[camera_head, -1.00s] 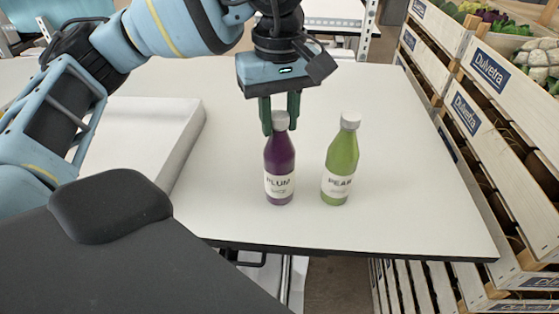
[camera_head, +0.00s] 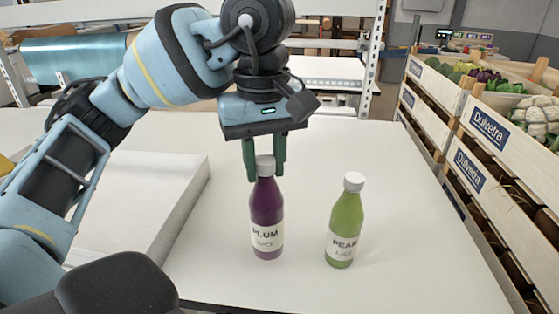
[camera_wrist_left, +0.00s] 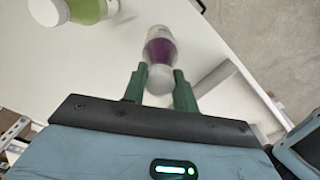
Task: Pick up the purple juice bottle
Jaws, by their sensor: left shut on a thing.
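The purple juice bottle (camera_head: 266,208), labelled PLUM with a white cap, is upright over the white table (camera_head: 420,255). My left gripper (camera_head: 265,176) points down and is shut on its cap and neck. The bottle's base looks slightly raised, though the gap to the table is hard to judge. In the left wrist view the bottle (camera_wrist_left: 160,50) shows cap first between the two green fingers. A green PEAR bottle (camera_head: 343,225) with a white cap stands upright to its right, apart from it. My right gripper is not in view.
A white raised slab (camera_head: 150,200) lies on the table to the left. Wooden crates (camera_head: 480,150) with vegetables stand along the right side. A shelf (camera_head: 325,72) is behind the table. The tabletop behind and right of the bottles is clear.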

